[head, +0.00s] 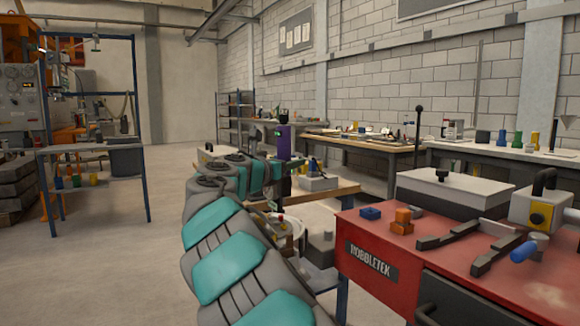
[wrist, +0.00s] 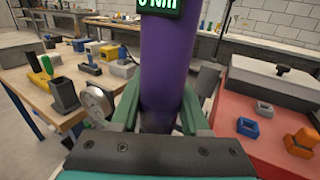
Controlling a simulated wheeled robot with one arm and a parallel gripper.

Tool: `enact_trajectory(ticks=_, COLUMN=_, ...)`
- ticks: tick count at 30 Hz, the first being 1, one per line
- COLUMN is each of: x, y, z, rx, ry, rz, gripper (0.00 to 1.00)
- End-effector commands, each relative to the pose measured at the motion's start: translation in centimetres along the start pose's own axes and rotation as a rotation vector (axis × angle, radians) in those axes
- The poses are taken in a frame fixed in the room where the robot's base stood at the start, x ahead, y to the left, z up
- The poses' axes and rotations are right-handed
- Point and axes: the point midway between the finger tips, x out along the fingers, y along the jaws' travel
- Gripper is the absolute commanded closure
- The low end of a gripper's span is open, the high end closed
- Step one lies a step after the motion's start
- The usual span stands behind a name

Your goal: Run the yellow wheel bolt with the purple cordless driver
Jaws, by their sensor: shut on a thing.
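The purple cordless driver (wrist: 160,75) stands upright between the green fingers of my gripper (wrist: 160,112), which is shut on it. A green-lit display (wrist: 160,6) on the driver is cut off by the top edge; it seems to read "0 Nm". In the head view the driver (head: 283,143) rises above the end of my arm, where my gripper (head: 276,170) is mostly hidden. The driver's lower end is hidden behind my gripper in the wrist view. I cannot make out the yellow wheel bolt in either view.
A red bench (head: 380,262) with blue and orange blocks and dark bars is close on the right. A wooden table (wrist: 72,85) with small fixtures and a round metal part (wrist: 97,101) is left of the driver in the wrist view. Open floor (head: 110,260) lies left.

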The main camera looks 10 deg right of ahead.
Motion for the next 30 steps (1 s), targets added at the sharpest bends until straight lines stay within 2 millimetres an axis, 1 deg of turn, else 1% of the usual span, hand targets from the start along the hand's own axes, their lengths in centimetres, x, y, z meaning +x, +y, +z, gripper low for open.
enact_trajectory(ticks=14, x=-0.1, y=-0.1, z=0.7, rx=0.001, ry=-0.003, rz=-0.001, gripper=1.0)
enact_trajectory(ticks=21, x=-0.1, y=-0.1, z=-1.8, rx=0.0, ry=-0.003, rz=-0.002, gripper=1.0)
enact_trajectory(ticks=30, x=0.0, y=0.0, z=-4.2, rx=0.0, ry=-0.003, rz=0.0, gripper=1.0)
